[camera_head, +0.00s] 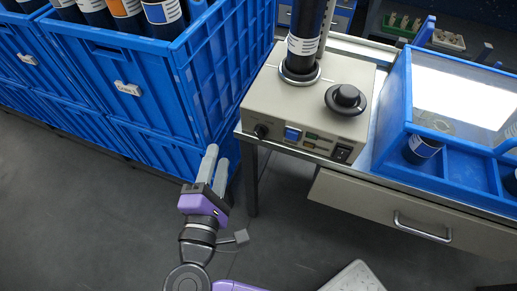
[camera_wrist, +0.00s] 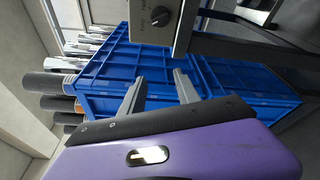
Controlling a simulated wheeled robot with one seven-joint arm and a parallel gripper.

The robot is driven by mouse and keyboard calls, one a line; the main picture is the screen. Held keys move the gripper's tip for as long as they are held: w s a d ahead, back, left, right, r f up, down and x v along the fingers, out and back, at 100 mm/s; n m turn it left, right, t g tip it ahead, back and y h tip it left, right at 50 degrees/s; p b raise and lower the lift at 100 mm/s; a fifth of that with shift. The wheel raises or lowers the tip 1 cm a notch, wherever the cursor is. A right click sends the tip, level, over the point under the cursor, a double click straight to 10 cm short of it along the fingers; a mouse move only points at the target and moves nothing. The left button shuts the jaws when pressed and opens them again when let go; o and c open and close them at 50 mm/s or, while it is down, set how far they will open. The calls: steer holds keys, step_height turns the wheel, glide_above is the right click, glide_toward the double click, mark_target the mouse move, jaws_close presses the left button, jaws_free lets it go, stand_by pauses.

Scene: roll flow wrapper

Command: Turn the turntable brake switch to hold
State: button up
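The beige turntable unit (camera_head: 305,98) stands at the left end of the bench, with a dark roll (camera_head: 305,35) upright on it. A small black rotary knob (camera_head: 261,131) sits at the left of its front panel. The knob also shows at the top of the wrist view (camera_wrist: 160,15), with small labels beside it that I cannot read clearly. The panel also has a blue switch (camera_head: 292,134) and a black rocker switch (camera_head: 342,153). My gripper (camera_head: 216,158) is open and empty, left of and below the panel, apart from the knob. Its fingers show spread in the wrist view (camera_wrist: 158,92).
Stacked blue crates (camera_head: 150,85) holding rolls stand left, close behind my gripper. A bench drawer (camera_head: 400,215) with a metal handle is right of my gripper. A blue tray (camera_head: 385,150) sits right of the unit. The floor in front is open.

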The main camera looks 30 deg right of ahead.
mark_target(260, 136)
steer(key=s+d+m+g+h, duration=0.1)
steer(key=s+d+g+h, duration=0.2)
steer(key=s+d+h, duration=0.15)
steer(key=shift+y, duration=0.45)
steer(key=x, duration=0.4)
steer(key=b+x, duration=0.1)
steer(key=x, duration=0.2)
steer(key=shift+r, duration=0.35)
steer(key=shift+c, duration=0.5)
jaws_close()
